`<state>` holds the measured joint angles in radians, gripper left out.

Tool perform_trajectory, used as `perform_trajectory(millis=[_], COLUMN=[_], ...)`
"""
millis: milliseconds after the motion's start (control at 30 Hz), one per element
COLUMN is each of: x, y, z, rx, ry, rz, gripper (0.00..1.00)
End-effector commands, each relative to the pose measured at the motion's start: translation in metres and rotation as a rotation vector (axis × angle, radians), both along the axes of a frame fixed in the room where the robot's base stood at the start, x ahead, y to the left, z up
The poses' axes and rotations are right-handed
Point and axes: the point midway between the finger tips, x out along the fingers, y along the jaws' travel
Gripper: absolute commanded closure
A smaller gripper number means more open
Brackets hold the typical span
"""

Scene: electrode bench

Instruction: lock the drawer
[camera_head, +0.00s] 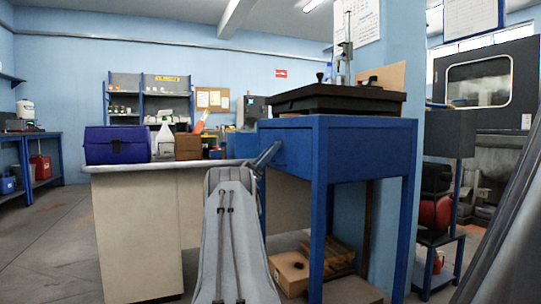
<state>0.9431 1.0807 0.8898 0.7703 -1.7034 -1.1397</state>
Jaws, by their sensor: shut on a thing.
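A blue metal table (345,150) stands right of centre, with a deep blue front and side under its dark top. I cannot make out a separate drawer front, a lock or a key on it. My grey arm rises from the bottom middle. My gripper (271,153) is small in the picture, at the left side of the blue table, just below its top. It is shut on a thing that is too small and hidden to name. Whether that thing touches the table cannot be told.
A dark slab (335,100) with an upright stand (345,55) lies on the blue table. A pale bench (135,225) on the left carries a dark blue case (117,145) and a brown box (188,147). Wooden boxes (290,270) sit beneath the table. The left floor is clear.

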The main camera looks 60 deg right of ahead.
Motion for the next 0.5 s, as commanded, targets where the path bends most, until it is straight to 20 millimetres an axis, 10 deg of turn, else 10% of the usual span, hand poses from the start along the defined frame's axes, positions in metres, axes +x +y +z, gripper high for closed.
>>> perform_trajectory(millis=[367, 400, 500], x=[-0.0004, -0.0003, 0.0000], y=[0.0011, 0.0011, 0.0009], z=[-0.0023, -0.0023, -0.0021], rx=[-0.001, -0.001, -0.001], ry=[-0.006, -0.006, -0.004], rz=[-0.004, -0.004, -0.002], gripper=[1.00, 0.76, 0.61])
